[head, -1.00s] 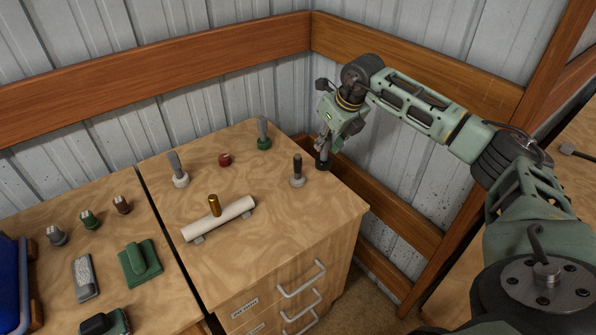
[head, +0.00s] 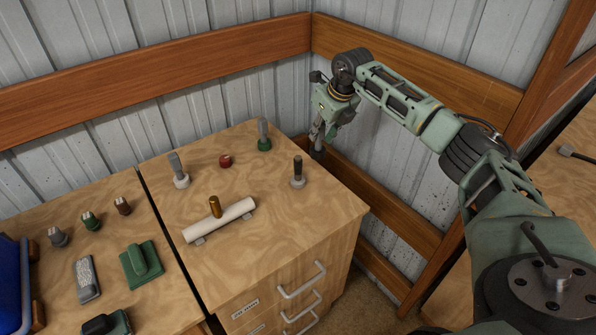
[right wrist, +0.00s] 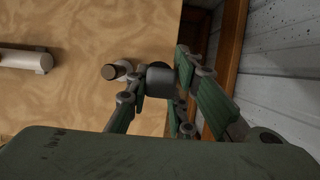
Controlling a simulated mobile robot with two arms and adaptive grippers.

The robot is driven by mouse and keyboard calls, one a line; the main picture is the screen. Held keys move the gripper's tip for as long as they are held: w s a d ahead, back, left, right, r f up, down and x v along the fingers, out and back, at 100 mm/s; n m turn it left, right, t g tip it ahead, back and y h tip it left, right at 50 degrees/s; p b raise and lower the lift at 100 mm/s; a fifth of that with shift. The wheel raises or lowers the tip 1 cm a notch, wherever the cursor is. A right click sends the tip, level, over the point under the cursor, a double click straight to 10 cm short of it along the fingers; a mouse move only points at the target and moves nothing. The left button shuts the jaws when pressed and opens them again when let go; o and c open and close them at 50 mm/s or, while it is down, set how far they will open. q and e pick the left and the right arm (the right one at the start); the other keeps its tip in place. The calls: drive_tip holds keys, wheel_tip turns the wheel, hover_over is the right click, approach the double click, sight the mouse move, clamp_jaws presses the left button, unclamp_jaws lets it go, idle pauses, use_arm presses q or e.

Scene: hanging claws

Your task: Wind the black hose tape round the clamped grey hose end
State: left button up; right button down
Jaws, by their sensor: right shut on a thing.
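A pale grey-white tube (head: 220,221), which looks like the clamped hose end, lies slantwise in two small grey holders on the cabinet top. My right gripper (head: 317,145) is at the cabinet's back right edge, well to the right of the tube. It is shut on a short black cylinder (head: 317,154), which looks like the black tape. In the right wrist view the black cylinder (right wrist: 160,78) sits between the fingertips of my right gripper (right wrist: 162,88), and the tube (right wrist: 22,61) shows at far left. My left gripper is not in view.
A dark-topped post on a grey base (head: 298,173) stands close left of my right gripper. A brass cylinder (head: 215,206) stands behind the tube. A red piece (head: 225,160), a green-based post (head: 264,136) and a white-based post (head: 178,172) stand further back.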

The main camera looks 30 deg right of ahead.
drive_tip(key=shift+r, duration=0.1)
drive_tip(key=shift+d+r+p, duration=0.15)
drive_tip(key=shift+r+p, duration=0.6)
drive_tip(key=shift+r, duration=0.25)
drive_tip(key=shift+d+r+p, duration=0.2)
drive_tip(key=shift+r+p, duration=0.5)
drive_tip(key=shift+r, duration=0.25)
drive_tip(key=shift+d+r+p, duration=0.15)
drive_tip(key=shift+r+p, duration=0.6)
drive_tip(key=shift+r, duration=0.25)
drive_tip(key=shift+f, duration=0.1)
